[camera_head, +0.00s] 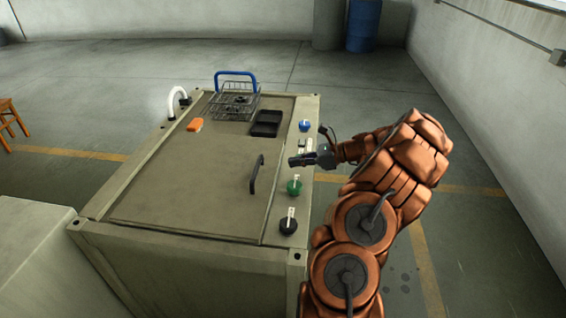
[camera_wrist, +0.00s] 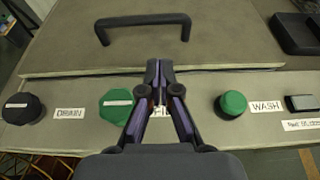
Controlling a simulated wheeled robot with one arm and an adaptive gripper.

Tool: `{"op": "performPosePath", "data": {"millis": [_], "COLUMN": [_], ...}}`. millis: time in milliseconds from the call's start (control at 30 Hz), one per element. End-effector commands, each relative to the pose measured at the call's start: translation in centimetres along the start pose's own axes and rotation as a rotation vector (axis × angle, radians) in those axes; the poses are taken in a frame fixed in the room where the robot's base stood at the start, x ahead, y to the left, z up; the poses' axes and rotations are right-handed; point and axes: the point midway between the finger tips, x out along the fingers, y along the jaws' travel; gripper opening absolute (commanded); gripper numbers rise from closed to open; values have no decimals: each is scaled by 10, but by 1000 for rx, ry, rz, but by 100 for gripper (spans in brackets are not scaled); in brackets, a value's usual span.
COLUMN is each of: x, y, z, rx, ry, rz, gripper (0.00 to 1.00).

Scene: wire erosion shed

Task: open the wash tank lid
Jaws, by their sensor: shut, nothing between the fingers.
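The wash tank lid (camera_head: 190,185) is a flat grey-green panel lying closed on top of the wash tank (camera_head: 180,250). Its black bar handle (camera_head: 256,174) stands near the lid's right edge; in the wrist view the handle (camera_wrist: 143,20) lies beyond my fingertips, at the top. My gripper (camera_head: 292,162) is shut and empty over the control strip on the tank's right side. In the wrist view my gripper (camera_wrist: 159,68) has its fingertips together near the lid's front seam, apart from the handle. The fingers partly hide a label.
A wire basket (camera_head: 232,106) with a blue handle, a black tray (camera_head: 267,123) and an orange item (camera_head: 194,125) lie on the lid's far part. Knobs line the strip: black (camera_wrist: 24,108), green (camera_wrist: 115,105) and another green (camera_wrist: 232,103). A wall stands at right.

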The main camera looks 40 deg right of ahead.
Motion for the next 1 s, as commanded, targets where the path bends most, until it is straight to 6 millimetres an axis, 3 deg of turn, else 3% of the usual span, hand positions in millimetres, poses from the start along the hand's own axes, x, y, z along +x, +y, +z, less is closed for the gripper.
{"op": "performPosePath", "data": {"millis": [500,700,1000], "x": [76,90,93], "y": [0,0,0], "z": [2,1,0], "rx": [-2,-1,-2], "ry": [-2,-1,-2], "rz": [1,0,-1], "gripper": [0,0,0]}}
